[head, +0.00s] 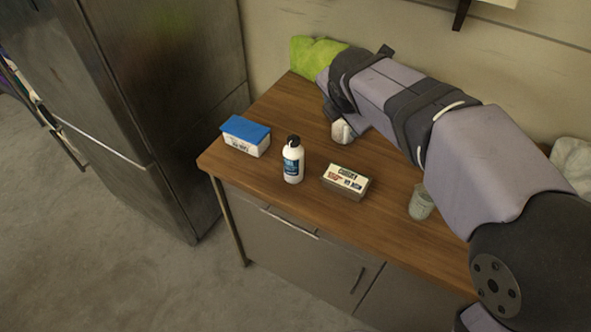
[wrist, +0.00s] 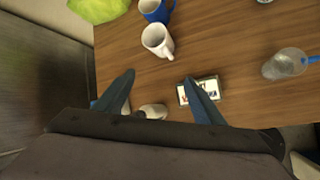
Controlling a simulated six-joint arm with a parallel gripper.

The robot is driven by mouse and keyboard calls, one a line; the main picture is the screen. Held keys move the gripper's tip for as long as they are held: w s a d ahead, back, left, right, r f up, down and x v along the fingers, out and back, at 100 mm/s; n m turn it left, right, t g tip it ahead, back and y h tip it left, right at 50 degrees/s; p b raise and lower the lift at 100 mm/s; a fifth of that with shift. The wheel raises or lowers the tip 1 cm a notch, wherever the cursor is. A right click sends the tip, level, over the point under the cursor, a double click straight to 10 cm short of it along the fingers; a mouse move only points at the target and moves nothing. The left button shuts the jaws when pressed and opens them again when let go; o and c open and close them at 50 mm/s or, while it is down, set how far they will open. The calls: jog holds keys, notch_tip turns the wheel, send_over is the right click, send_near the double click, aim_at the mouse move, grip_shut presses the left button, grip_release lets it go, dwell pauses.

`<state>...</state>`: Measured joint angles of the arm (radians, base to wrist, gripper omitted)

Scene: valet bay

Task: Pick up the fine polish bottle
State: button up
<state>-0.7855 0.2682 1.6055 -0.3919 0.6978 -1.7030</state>
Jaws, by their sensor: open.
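A white bottle (head: 293,165) with a black cap and a blue label stands upright on the wooden worktop (head: 265,125) in the head view. Its label is too small to read; it is the only such bottle I see. In the wrist view my gripper (wrist: 160,95) is open, its two dark fingers spread wide with nothing held. A pale rounded shape (wrist: 152,111) shows low between the fingers, partly covered by the gripper body; I cannot tell for certain whether it is the bottle. In the head view my arm hides the fingertips.
A blue-lidded tub (head: 245,137) stands left of the bottle and a small printed box (head: 346,181) right of it. A green cloth (head: 312,56) lies at the back.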

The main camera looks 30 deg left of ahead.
aim_at(294, 136)
jog(key=s+a+f+n, duration=0.1)
jog(key=a, duration=0.1)
jog(key=s+a+f+n, duration=0.1)
jog(key=a+f+n, duration=0.1)
jog(key=a, duration=0.1)
jog(key=s+a+f+n+g, duration=0.1)
jog(key=a, duration=0.2)
jog(key=shift+f+n, duration=0.35)
jog(key=shift+n, duration=0.05)
jog(key=s+f, duration=0.1)
jog(key=f, duration=0.1)
jog(key=s+a+f+n+g+h, duration=0.1)
jog(key=f, duration=0.1)
jog(key=s+f+h, duration=0.1)
jog(key=f, duration=0.1)
jog(key=shift+s+a+f+n, duration=0.15)
jog(key=shift+s+n, duration=0.15)
jog(key=shift+n, duration=0.1)
jog(key=shift+g, duration=0.3)
jog(key=shift+p+x, duration=1.45)
jog(key=shift+x, duration=2.2)
jog(key=shift+s+a, duration=0.1)
jog(key=shift+s, duration=0.05)
jog(key=shift+c, duration=0.3)
jog(key=c, duration=1.3)
notch_tip(294, 136, up, 10)
jog(key=shift+b, duration=0.95)
